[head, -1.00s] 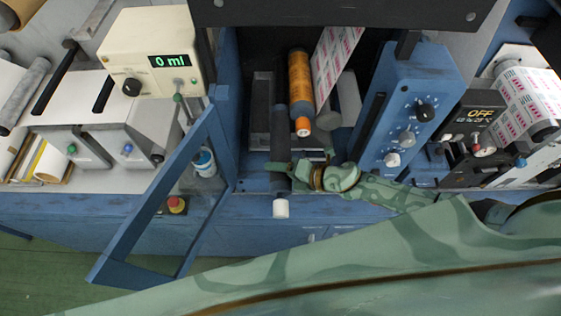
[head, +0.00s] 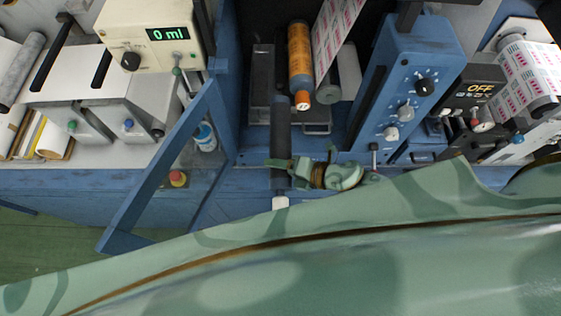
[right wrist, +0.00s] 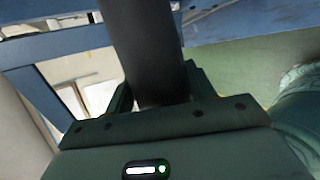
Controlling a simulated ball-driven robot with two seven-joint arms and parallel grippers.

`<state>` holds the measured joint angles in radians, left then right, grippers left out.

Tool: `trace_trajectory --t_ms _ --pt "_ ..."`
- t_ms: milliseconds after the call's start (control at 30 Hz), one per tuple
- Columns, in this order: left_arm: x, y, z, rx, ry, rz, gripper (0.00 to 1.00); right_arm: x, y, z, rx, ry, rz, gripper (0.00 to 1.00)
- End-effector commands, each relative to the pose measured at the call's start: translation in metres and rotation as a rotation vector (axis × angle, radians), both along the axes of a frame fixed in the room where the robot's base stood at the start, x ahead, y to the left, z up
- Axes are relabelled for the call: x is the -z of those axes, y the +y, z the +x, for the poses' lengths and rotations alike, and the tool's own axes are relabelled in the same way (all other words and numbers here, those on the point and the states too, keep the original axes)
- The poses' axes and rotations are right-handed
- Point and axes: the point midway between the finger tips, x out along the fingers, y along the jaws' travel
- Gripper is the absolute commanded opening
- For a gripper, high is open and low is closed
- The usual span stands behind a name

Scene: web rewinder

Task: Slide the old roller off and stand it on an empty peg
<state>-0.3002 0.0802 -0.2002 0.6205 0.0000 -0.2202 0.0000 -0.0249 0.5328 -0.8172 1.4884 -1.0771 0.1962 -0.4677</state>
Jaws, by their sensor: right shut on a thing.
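The old roller is a long dark roller (head: 280,128) with a white end (head: 280,203). It points out of the machine bay towards me, below the orange roller. My right gripper (head: 281,173) is shut on it near its white end. In the right wrist view the dark roller (right wrist: 145,45) runs up between the two fingers of my right gripper (right wrist: 153,93). I cannot tell whether its far end still touches a shaft in the bay. My left gripper is not in view. No empty peg can be made out with certainty.
An orange roller (head: 300,60) and a printed web (head: 336,35) are in the bay. A blue frame door (head: 160,170) stands open at the left. A blue control panel (head: 405,95) stands at the right. White covers with black slots (head: 85,85) lie farther left.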

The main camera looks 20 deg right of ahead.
Motion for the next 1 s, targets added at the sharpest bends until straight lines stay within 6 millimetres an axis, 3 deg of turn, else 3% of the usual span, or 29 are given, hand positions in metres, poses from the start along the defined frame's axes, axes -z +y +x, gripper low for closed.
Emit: trace_trajectory --t_ms 267,1000 --pt "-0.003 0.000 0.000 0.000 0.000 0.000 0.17 -0.003 0.003 -0.006 -0.001 -0.001 0.002 0.25" --pt "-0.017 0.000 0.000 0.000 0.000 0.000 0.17 -0.019 0.025 -0.087 0.000 0.001 0.003 0.25"
